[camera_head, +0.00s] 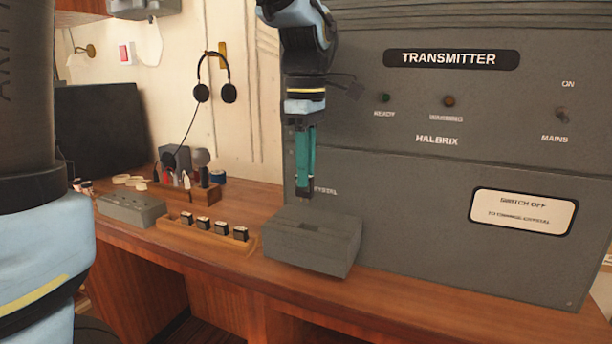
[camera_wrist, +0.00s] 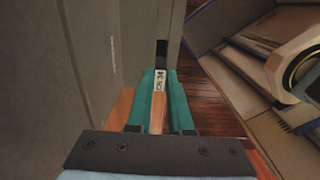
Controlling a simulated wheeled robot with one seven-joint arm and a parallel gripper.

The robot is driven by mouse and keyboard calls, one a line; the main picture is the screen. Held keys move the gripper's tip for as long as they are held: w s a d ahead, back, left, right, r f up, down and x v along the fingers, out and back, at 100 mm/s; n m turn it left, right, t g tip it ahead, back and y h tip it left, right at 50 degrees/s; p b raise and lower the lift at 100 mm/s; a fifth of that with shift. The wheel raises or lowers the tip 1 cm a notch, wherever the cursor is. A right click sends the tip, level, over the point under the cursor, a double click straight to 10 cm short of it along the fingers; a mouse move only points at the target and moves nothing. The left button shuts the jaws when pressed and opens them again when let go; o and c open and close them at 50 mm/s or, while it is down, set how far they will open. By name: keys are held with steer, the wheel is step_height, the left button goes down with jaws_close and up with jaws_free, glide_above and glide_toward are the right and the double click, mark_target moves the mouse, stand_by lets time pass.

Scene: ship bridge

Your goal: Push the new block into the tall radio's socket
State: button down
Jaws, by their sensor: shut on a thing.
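The tall radio is a big grey cabinet marked TRANSMITTER (camera_head: 420,115). A grey box (camera_head: 305,250) with a recess in its top sits at its foot, below a partly hidden CRYSTAL label. My gripper (camera_head: 304,192) has teal fingers pointing down above this box, apart from it. In the wrist view my gripper (camera_wrist: 160,75) is shut on a small block (camera_wrist: 159,80) with a white, lettered label and a dark end. In the head view the block is mostly hidden between the fingers. The inside of the recess is hard to see.
A wooden rack (camera_head: 178,233) with several dark blocks stands left of the grey box. A smaller grey unit (camera_head: 130,210), a wooden holder with tools (camera_head: 205,194) and a dark screen (camera_head: 100,125) are farther left. Headphones (camera_head: 228,92) hang on the wall. The desk front edge is near.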

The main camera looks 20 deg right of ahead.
mark_target(311, 198)
steer(key=shift+s+d, duration=0.25)
steer(key=shift+s, duration=0.05)
steer(key=shift+s+d+f, duration=0.1)
steer(key=shift+f+b, duration=2.05)
steer(key=shift+b, duration=0.1)
steer(key=shift+r, duration=0.25)
steer(key=shift+f+p, duration=0.4)
steer(key=shift+f, duration=1.4)
stand_by(3.4)
